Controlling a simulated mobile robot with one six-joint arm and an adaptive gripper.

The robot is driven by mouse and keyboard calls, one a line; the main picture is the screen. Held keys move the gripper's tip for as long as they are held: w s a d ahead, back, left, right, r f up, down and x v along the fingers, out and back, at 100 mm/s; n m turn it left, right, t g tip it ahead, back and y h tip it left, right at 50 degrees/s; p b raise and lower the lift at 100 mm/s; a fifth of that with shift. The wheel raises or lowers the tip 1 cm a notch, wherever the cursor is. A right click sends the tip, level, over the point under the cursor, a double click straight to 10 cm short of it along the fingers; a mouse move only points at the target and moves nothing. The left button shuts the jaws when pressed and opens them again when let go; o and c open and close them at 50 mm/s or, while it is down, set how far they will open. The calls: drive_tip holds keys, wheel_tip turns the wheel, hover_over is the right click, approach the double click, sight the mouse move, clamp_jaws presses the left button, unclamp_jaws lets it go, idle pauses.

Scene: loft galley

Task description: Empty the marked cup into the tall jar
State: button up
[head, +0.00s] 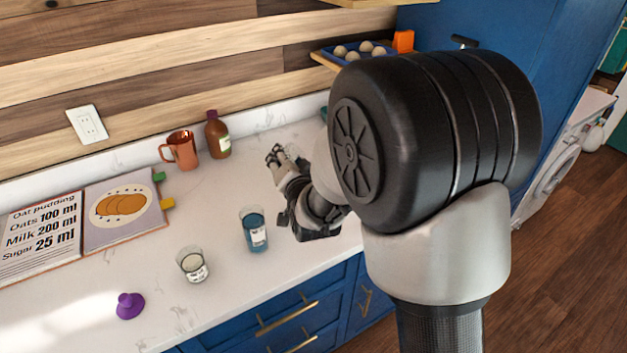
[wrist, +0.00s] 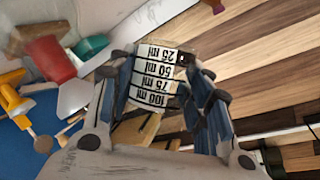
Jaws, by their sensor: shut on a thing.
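My gripper (head: 284,163) is above the counter at the middle, its fingers shut on a marked cup. In the wrist view the marked cup (wrist: 158,75) sits between the two fingers, with a white label reading 25, 50, 75 and 100 ml. Its contents and exact tilt cannot be made out. A glass with blue contents and a white label (head: 254,231) stands upright on the counter, left of and below my gripper. A shorter clear glass with a pale label (head: 192,265) stands further left. I cannot tell which vessel is the tall jar; my arm hides part of the counter.
A copper mug (head: 181,150) and a brown bottle (head: 217,135) stand near the wall. An open recipe book (head: 122,209) lies at left. A purple knobbed object (head: 129,306) is near the front edge. A shelf with an egg tray (head: 347,54) is above right.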

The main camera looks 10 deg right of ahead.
sight(300, 154)
drive_tip(key=shift+d+r+m, duration=0.1)
drive_tip(key=shift+r+m, duration=0.05)
drive_tip(key=shift+m, duration=0.25)
drive_tip(key=shift+f+m+t+y+b, duration=0.4)
drive_tip(key=shift+f+m+b, duration=0.05)
drive_tip(key=shift+m, duration=0.05)
drive_tip(key=shift+r+m, duration=0.3)
drive_tip(key=shift+m, duration=0.2)
drive_tip(key=shift+d+r+m+t+y+p, duration=0.1)
drive_tip(key=shift+r+m+t+y+p, duration=0.4)
drive_tip(key=shift+m, duration=0.5)
drive_tip(key=shift+s+d+f+m+t+b, duration=0.2)
drive_tip(key=shift+d+f+m+t+b, duration=0.45)
drive_tip(key=shift+b, duration=1.6)
drive_tip(key=shift+s+d+r+m+t, duration=0.15)
drive_tip(key=shift+r+m, duration=0.25)
drive_tip(key=shift+m, duration=0.45)
drive_tip(key=shift+w+d+r+m+t, duration=0.1)
drive_tip(key=shift+r+m+t, duration=0.2)
drive_tip(key=shift+m, duration=0.5)
drive_tip(key=shift+s+d+r+m+t+h, duration=0.1)
drive_tip(key=shift+d+r+m+t+h, duration=0.15)
drive_tip(key=shift+m, duration=0.65)
drive_tip(key=shift+s+d+r+m+t+h, duration=0.15)
drive_tip(key=shift+d+r+m+t, duration=0.15)
drive_tip(key=shift+m, duration=0.6)
